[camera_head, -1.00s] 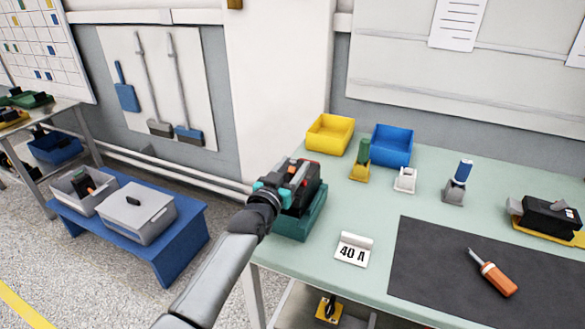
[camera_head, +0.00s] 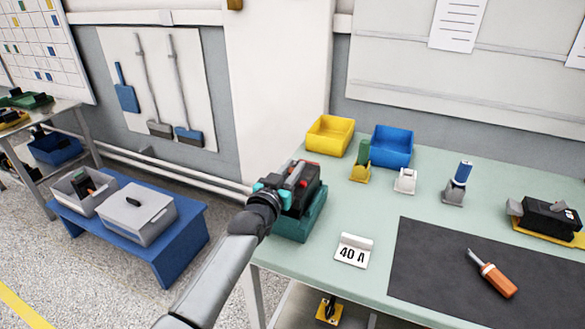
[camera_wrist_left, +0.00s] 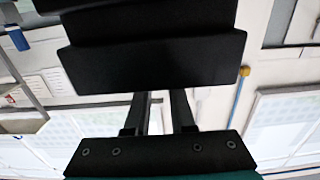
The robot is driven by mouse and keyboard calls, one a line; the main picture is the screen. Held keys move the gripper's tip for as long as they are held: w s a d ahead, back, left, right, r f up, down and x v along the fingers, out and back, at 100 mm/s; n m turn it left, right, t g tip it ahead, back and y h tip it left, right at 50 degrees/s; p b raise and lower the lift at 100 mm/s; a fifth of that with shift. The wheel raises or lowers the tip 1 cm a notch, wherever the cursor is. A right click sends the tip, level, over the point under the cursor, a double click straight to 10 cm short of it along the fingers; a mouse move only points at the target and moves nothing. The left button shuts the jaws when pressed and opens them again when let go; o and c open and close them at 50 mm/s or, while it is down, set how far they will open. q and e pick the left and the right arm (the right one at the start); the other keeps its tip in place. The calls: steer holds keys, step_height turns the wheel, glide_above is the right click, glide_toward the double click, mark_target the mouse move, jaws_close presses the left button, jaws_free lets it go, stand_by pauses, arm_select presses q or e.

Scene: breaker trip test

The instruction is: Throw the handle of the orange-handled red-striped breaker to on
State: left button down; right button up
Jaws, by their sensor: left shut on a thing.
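The breaker (camera_head: 309,191) is a black block with red parts on top. It sits in a teal holder (camera_head: 302,226) at the left edge of the bench. My left gripper (camera_head: 292,178) reaches it from the left, with its fingers over the breaker's top. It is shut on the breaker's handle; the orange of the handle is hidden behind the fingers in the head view. In the left wrist view the gripper fingers (camera_wrist_left: 160,112) run up to a large black body (camera_wrist_left: 155,60), and the grip point is hidden. My right gripper is not in view.
A "40 A" card (camera_head: 352,251) stands nearby on the green bench. Yellow (camera_head: 328,136) and blue (camera_head: 391,148) bins stand behind. A dark mat (camera_head: 440,275) holds an orange-handled screwdriver (camera_head: 495,278). Another black device (camera_head: 548,217) sits at the right.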

arm_select(q)
steer(key=shift+w+d+r+g+y+p, duration=0.2)
steer(key=shift+g+p, duration=0.4)
steer(key=shift+p, duration=0.8)
steer(key=shift+w+a+r+g+y+p, duration=0.15)
steer(key=shift+w+g+p, duration=0.35)
steer(key=shift+p, duration=0.95)
steer(key=shift+w+d+r+g+y+p, duration=0.2)
steer(key=shift+g+p, duration=0.5)
steer(key=shift+p, duration=0.7)
steer(key=shift+w+d+f+g+y+p, duration=0.15)
steer(key=shift+g+y+p, duration=0.1)
steer(key=shift+g+p, duration=0.3)
steer(key=shift+w+f+g+p, duration=0.1)
steer(key=shift+w+g+p, duration=0.15)
steer(key=shift+g+p, duration=0.15)
steer(key=shift+w+d+f+g+y, duration=0.1)
steer(key=shift+w+f+g+y, duration=0.15)
steer(key=shift+g, duration=0.4)
steer(key=c, duration=0.8)
jaws_free()
steer(key=shift+r, duration=0.1)
steer(key=shift+o, duration=0.2)
